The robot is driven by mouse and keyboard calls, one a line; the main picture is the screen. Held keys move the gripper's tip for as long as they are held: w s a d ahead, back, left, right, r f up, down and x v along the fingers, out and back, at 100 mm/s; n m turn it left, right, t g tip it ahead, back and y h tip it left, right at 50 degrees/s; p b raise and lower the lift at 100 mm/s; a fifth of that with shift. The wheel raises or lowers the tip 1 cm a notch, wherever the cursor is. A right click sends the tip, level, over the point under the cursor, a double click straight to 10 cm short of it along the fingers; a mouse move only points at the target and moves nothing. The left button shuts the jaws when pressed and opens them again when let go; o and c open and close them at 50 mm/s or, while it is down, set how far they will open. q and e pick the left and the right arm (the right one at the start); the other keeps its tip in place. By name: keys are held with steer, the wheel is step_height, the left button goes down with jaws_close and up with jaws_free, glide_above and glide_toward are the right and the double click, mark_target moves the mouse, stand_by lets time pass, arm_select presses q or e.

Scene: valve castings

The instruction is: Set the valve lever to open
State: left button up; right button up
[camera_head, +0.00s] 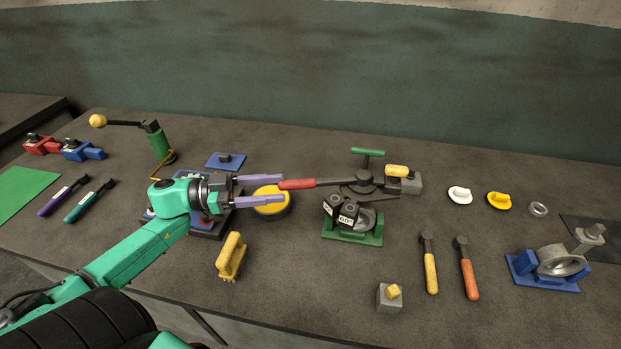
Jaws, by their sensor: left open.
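The valve (366,218) is a grey casting on a green base (350,238), right of the middle of the table. Its lever has a red grip (298,184) that points left from the dark hub (362,178). Two small white labels, one of them this tag (346,220), sit on dark blocks at the front of the valve; their lettering is too small to read surely. My left gripper (283,189) is open, with its two purple fingers pointing right. The end of the red grip shows between the fingertips; contact cannot be told. My right gripper is not in view.
A yellow-topped round tin (270,207) lies below my left fingers, and a yellow brush (231,257) is nearer the front. A green T-handle (367,153) and a yellow knob (397,171) stand by the lever. Two hammer-like tools (430,270) and a blue-based casting (541,274) are at right.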

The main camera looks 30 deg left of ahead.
mark_target(311, 183)
arm_select(q)
steer(key=x, duration=0.2)
steer(key=p+x, duration=0.1)
steer(key=x, duration=0.2)
steer(key=w+x, duration=0.1)
steer(key=x, duration=0.2)
steer(key=shift+a+f, duration=0.1)
steer(key=shift+a, duration=0.15)
steer(key=shift+d, duration=0.25)
steer(key=shift+c, duration=0.3)
steer(key=shift+f, duration=0.1)
jaws_close()
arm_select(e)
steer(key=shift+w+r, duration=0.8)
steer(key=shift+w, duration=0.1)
